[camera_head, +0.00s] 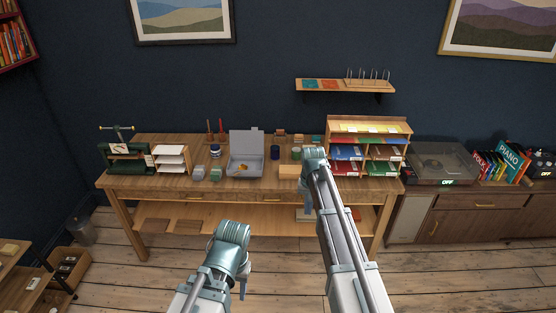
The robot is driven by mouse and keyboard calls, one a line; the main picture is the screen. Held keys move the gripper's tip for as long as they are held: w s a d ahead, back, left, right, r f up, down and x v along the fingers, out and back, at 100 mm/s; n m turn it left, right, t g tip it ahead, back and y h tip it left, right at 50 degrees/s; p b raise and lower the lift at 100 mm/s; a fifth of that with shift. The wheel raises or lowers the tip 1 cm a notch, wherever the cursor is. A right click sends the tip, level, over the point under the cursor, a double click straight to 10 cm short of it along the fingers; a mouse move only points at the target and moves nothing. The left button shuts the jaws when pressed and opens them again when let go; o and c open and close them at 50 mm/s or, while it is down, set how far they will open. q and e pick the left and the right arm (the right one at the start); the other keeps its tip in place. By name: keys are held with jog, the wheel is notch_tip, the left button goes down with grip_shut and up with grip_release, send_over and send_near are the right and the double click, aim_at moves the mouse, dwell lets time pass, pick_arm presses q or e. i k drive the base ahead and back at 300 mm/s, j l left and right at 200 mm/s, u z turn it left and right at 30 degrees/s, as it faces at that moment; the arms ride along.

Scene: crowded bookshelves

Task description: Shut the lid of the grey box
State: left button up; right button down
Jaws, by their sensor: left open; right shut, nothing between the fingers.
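The grey box (236,173) stands on the wooden workbench, left of its middle. Its lid (246,143) is open and stands up at the back of the box. Small orange and dark items lie inside it. My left gripper (243,290) is open and empty, low in front of the bench and well short of the box. My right gripper (307,198) is shut and empty, to the right of the box and apart from it. Its fingers are small and partly hidden by my arm.
A wooden organiser (368,128) with coloured folders stands at the bench's right end. A shelf (344,86) hangs above.

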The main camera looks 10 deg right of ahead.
aim_at(249, 142)
jog(key=i+u, duration=0.1)
jog(key=i, duration=1.3)
jog(key=i+l+u, duration=0.15)
jog(key=i, duration=1.2)
